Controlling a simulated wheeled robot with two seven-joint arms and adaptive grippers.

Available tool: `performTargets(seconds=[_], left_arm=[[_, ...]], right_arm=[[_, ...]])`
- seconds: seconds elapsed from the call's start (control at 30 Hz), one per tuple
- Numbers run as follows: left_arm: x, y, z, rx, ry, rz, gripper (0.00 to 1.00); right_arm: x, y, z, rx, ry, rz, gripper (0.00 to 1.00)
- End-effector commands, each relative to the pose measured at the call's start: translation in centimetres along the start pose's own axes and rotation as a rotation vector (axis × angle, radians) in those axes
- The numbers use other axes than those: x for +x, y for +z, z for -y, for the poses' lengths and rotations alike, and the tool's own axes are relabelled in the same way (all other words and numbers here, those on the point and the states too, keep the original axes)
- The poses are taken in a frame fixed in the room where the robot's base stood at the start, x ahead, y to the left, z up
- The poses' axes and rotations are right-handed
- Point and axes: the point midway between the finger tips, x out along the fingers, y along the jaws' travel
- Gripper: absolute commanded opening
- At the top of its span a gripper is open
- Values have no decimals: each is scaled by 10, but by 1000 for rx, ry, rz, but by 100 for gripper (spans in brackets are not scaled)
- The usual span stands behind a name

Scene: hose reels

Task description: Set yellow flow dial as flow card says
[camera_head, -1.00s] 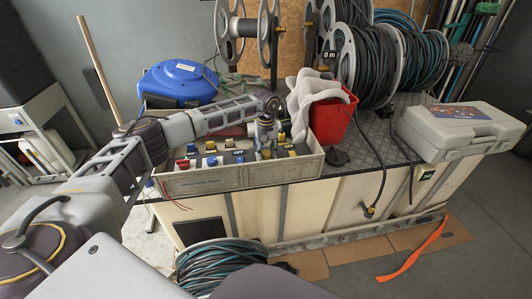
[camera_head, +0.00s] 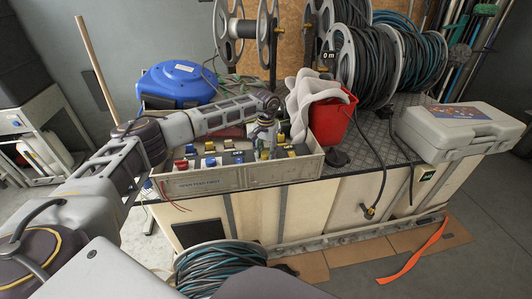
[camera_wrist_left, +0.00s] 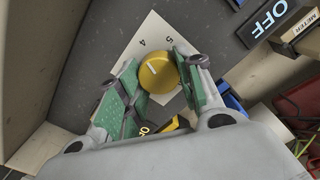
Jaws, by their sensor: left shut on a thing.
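In the head view the left gripper (camera_head: 264,140) points down into the grey control box (camera_head: 240,178), and hides the dial. I cannot make out a flow card. My right gripper is not in view.
Several blue, red and yellow knobs and switches sit in the box, with a black OFF label (camera_wrist_left: 265,20) near the dial. A red bucket (camera_head: 330,125) with a white cloth (camera_head: 308,98) stands right of the box. A blue reel (camera_head: 178,82) is behind it.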

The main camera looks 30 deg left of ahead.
Motion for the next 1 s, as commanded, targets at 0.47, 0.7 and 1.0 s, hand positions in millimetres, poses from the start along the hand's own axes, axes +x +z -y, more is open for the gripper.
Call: performTargets(seconds=[0.47,0.7,1.0], left_arm=[[-2,-1,1,13,0,-5,12],[-1,-1,0,13,0,-3,58],[-1,0,0,14,0,-1,58]], right_arm=[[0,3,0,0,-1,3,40],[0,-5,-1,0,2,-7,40],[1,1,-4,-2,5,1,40]])
